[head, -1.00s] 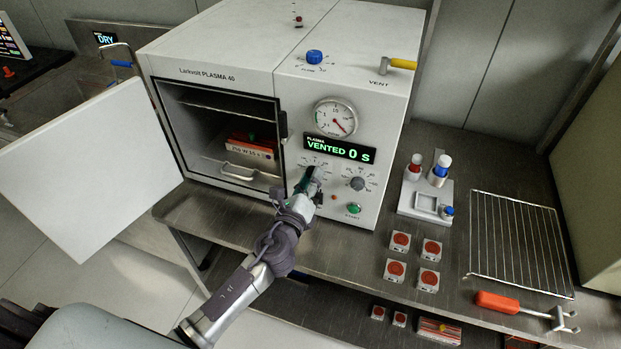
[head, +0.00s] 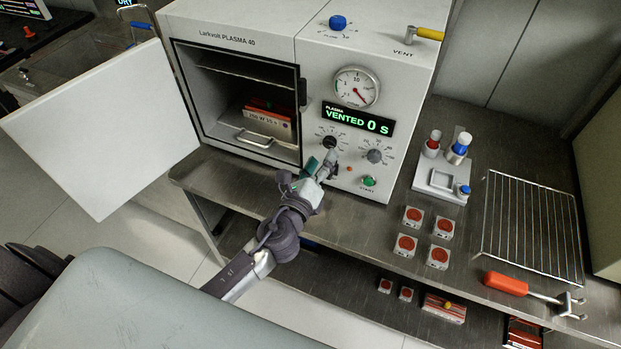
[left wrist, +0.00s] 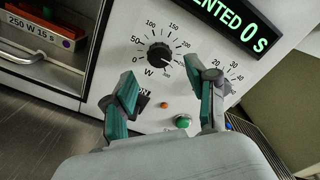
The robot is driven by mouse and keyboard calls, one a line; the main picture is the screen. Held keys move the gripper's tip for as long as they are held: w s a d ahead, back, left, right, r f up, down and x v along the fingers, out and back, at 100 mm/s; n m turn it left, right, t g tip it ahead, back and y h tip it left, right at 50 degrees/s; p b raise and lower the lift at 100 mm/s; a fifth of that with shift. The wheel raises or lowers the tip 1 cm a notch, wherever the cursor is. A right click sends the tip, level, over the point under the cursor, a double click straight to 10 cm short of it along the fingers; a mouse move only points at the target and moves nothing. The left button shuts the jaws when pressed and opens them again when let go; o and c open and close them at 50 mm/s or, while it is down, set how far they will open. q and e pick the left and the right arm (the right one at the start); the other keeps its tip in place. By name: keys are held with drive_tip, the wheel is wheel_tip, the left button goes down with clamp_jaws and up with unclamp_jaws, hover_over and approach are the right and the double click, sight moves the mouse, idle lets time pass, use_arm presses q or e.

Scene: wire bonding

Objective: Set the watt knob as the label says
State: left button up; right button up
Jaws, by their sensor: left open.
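The black watt knob (head: 329,142) is on the front panel of the plasma machine, below the green display. In the left wrist view the watt knob (left wrist: 159,54) sits inside a scale marked 0, 50, 100, 150 and more, with a W below; I cannot read its pointer surely. The label (left wrist: 33,29) reads "250 W 15 s" on a red-orange carrier (head: 268,122) in the open chamber. My left gripper (head: 322,166) is open and empty just below and in front of the knob. Its two teal-padded fingers (left wrist: 166,92) are apart, clear of the knob. My right gripper is out of view.
A grey timer knob (head: 375,156), a green start button (head: 369,181) and a small orange light are close by. The chamber door (head: 100,130) stands open at left. Small red-topped blocks (head: 414,216) and a wire rack (head: 530,228) lie on the bench at right.

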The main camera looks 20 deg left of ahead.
use_arm(q)
drive_tip(key=s, duration=0.7)
drive_tip(key=shift+s+a, duration=0.15)
drive_tip(key=shift+s, duration=0.25)
